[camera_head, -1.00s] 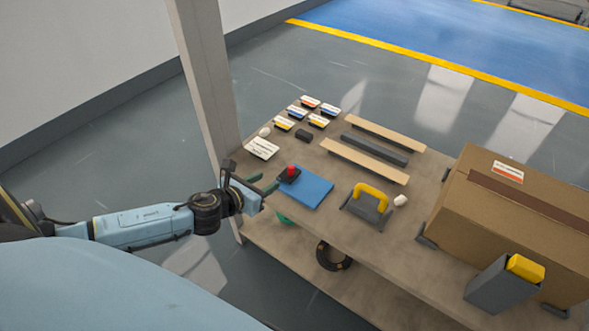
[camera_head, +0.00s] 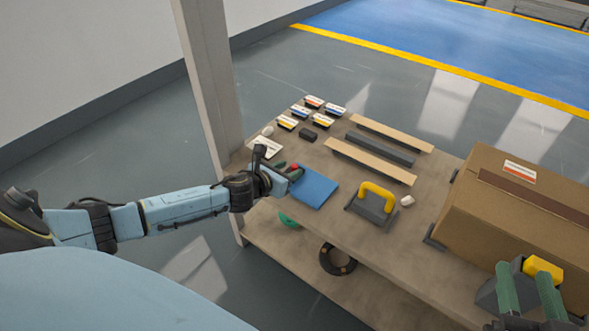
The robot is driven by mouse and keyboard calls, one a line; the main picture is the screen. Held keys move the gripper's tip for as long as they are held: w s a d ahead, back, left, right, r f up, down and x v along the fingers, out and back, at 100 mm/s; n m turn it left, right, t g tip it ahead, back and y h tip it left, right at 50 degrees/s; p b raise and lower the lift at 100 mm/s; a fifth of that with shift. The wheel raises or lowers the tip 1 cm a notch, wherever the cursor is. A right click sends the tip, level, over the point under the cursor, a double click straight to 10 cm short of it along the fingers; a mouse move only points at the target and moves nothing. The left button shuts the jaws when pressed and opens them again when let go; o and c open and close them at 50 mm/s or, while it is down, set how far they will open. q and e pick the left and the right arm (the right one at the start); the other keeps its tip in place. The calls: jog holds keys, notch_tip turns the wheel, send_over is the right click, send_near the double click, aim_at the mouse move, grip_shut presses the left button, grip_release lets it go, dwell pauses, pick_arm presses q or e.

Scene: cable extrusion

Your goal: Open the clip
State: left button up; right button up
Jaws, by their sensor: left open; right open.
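A dark grey device with a raised yellow handle (camera_head: 375,190) stands on the table; it may be the clip, but I cannot tell for sure. My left gripper (camera_head: 289,170) is open at the red button (camera_head: 296,168), beside the blue pad (camera_head: 316,188). It covers much of the button's dark base, and contact cannot be told. My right gripper (camera_head: 524,272) is open at the lower right, its two green fingers apart. It is in front of a grey holder (camera_head: 487,294) with a yellow block (camera_head: 543,268), hiding part of the holder.
A large cardboard box (camera_head: 525,215) fills the table's right side. Long bars (camera_head: 380,150) and several small labelled boxes (camera_head: 314,101) lie towards the back. A post (camera_head: 209,75) rises at the left corner. A black ring (camera_head: 338,262) is on the lower shelf.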

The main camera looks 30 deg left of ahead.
aim_at(293, 167)
pick_arm(q)
jog(key=b+x, duration=0.1)
jog(key=x, duration=0.2)
jog(key=shift+s, duration=0.1)
jog(key=shift+w+d+f, duration=0.1)
jog(key=shift+w, duration=0.3)
pick_arm(e)
notch_tip(293, 167, up, 7)
jog(key=s+t+y, duration=0.1)
jog(key=t, duration=0.3)
jog(key=shift+a+f+t+y, duration=0.15)
jog(key=shift+a+t+y, duration=0.15)
jog(key=shift+a, duration=0.15)
pick_arm(q)
grip_shut()
